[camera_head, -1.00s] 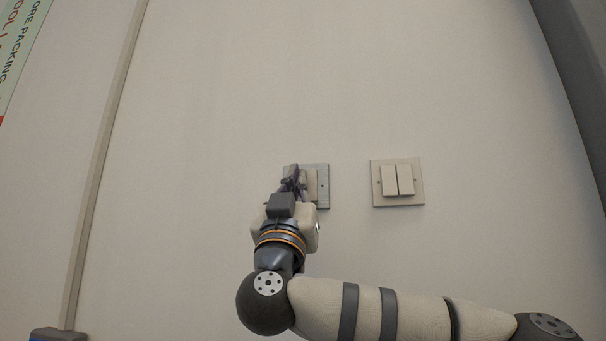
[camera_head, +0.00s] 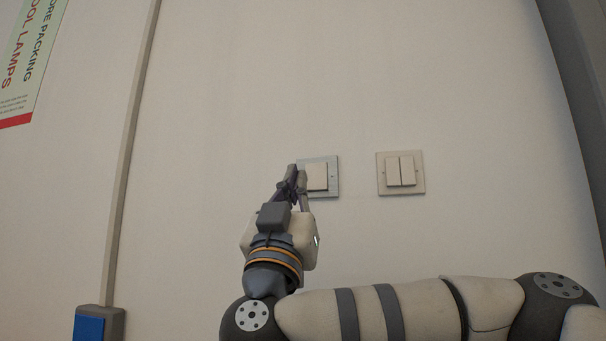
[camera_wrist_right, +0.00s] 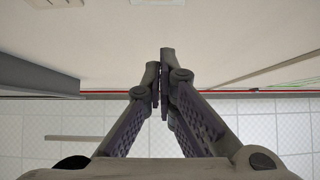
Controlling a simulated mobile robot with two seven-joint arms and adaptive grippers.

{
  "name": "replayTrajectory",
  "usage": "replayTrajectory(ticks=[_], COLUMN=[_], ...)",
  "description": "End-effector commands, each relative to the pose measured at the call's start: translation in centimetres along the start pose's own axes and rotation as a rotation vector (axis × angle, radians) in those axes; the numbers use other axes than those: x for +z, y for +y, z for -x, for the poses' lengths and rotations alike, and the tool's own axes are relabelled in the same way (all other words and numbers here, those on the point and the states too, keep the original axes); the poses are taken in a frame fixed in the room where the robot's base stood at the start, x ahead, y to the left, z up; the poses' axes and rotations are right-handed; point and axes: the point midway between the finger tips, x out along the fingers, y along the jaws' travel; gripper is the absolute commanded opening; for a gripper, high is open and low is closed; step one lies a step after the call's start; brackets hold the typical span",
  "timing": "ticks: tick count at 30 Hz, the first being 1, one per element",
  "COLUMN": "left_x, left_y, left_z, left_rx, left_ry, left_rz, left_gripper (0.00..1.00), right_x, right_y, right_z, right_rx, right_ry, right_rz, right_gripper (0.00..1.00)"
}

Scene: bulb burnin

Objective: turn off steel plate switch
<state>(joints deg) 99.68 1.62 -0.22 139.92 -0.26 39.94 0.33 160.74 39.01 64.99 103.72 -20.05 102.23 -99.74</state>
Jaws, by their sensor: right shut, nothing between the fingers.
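The steel plate switch (camera_head: 318,177) is a grey metal plate with a pale rocker, fixed to the wall near the middle of the head view. My right gripper (camera_head: 297,173) is shut and empty. Its fingertips overlap the left part of the plate in the head view and hide that part. I cannot tell whether they touch it. In the right wrist view the fingertips (camera_wrist_right: 160,75) are together, and a pale plate edge shows at the top. My left gripper is not in view.
A cream double switch (camera_head: 400,173) is on the wall to the right. A vertical conduit (camera_head: 130,160) runs down on the left to a grey and blue box (camera_head: 98,324). A sign (camera_head: 30,60) hangs at upper left. The wall between is bare.

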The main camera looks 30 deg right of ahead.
Motion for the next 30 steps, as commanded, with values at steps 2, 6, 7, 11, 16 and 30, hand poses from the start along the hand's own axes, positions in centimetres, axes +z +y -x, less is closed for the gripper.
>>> replayTrajectory(ticks=[2,6,7,11,16,30], left_x=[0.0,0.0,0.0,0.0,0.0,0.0], left_y=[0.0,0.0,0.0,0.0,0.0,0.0], left_z=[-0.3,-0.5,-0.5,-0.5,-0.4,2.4], left_rx=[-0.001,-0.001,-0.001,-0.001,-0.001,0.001], left_ry=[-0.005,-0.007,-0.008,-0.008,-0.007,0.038], left_rz=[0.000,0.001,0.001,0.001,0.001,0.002], left_gripper=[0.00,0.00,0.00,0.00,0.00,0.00], right_x=[-0.3,-0.6,-0.6,-0.7,-0.7,7.4], right_y=[-0.2,0.0,0.0,0.0,0.0,-13.4], right_z=[1.3,2.4,2.5,2.6,2.6,16.3], right_rx=[-0.004,0.000,0.000,0.001,0.001,-0.594], right_ry=[0.002,0.001,0.001,0.001,0.002,-0.185], right_rz=[-0.003,-0.002,-0.002,-0.002,-0.002,-0.111], right_gripper=[0.00,0.00,0.00,0.00,0.00,0.00])
